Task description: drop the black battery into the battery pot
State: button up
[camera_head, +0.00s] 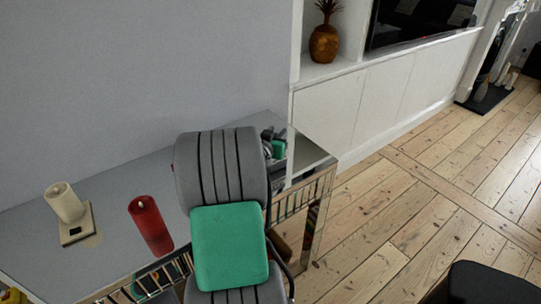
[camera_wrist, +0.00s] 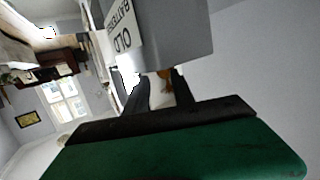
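In the wrist view the battery pot (camera_wrist: 180,35) is a grey box with a white label reading "OLD BATTERIES". It fills the top middle, tilted in this view, right in front of my gripper (camera_wrist: 160,88). Two dark fingers reach up to the pot's lower edge with a gap between them, and their tips are hidden by the pot. I cannot tell whether anything is held. In the head view, part of my gripper (camera_head: 277,147) shows behind my arm, over the right end of the table. I cannot make out the black battery in either view.
The grey table (camera_head: 110,190) stands against the wall. A pineapple ornament (camera_head: 324,42) sits in the white wall unit. Bare floorboards (camera_head: 400,215) lie open at right.

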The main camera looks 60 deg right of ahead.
jog(key=shift+o, duration=0.6)
jog(key=v, duration=0.7)
jog(key=shift+a+b, duration=0.4)
jog(key=shift+b, duration=0.05)
jog(key=shift+s, duration=0.1)
